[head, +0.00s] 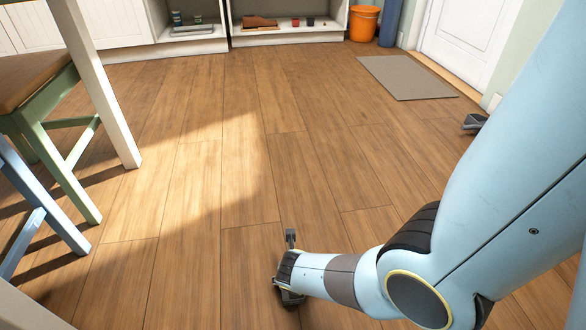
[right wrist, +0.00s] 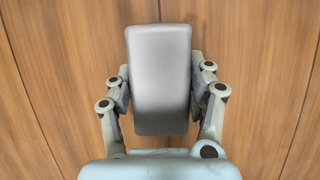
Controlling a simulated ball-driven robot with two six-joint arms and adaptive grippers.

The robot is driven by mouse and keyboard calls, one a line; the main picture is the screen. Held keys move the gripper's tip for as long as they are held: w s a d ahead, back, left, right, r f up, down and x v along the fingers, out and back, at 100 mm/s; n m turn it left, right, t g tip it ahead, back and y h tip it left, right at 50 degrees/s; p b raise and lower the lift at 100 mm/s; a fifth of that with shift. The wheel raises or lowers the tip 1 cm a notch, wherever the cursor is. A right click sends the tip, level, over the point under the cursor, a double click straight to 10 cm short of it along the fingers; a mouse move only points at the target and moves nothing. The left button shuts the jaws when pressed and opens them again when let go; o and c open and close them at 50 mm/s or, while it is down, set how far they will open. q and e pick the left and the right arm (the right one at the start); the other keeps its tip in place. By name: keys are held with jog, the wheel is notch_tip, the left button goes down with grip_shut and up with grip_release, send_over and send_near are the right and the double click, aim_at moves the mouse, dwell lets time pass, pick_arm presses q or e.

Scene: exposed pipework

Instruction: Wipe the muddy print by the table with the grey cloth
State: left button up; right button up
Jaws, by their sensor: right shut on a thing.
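My right gripper (head: 287,268) is low over the wooden floor in the head view, at the end of my pale blue arm from the right. In the right wrist view the right gripper (right wrist: 160,92) is shut on a smooth grey pad with rounded corners, which I take for the grey cloth (right wrist: 158,55). Its fingers press on both long sides. In the head view I cannot make out the cloth clearly. I see no muddy print on the visible floor. Table legs (head: 95,80) stand at the left. My left gripper is not in view.
A green chair (head: 55,150) and a blue chair (head: 40,205) stand at the left. Open shelves, an orange bucket (head: 363,23) and a grey mat (head: 406,77) by the white door are at the back. A small dark thing (head: 474,122) is partly hidden by my arm. The middle floor is clear.

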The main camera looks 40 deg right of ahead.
jog(key=shift+s+a+f, duration=0.1)
jog(key=shift+s+a, duration=0.55)
jog(key=shift+a, duration=0.25)
jog(key=shift+s+a, duration=0.65)
jog(key=shift+a, duration=0.2)
jog(key=shift+s+a+f, duration=0.1)
jog(key=shift+s+a, duration=0.55)
jog(key=shift+a, duration=0.25)
jog(key=shift+r, duration=0.1)
jog(key=shift+w+d+r+p, duration=0.1)
jog(key=shift+w+r+p, duration=0.1)
jog(key=shift+r+p, duration=0.3)
pick_arm(q)
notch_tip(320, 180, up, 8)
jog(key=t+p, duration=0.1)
jog(key=p, duration=0.3)
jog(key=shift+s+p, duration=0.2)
jog(key=shift+p, duration=0.15)
pick_arm(e)
jog(key=shift+d+r, duration=0.1)
jog(key=shift+r, duration=2.45)
jog(key=shift+r, duration=0.1)
notch_tip(320, 180, up, 3)
jog(key=p, duration=0.3)
jog(key=shift+w, duration=0.15)
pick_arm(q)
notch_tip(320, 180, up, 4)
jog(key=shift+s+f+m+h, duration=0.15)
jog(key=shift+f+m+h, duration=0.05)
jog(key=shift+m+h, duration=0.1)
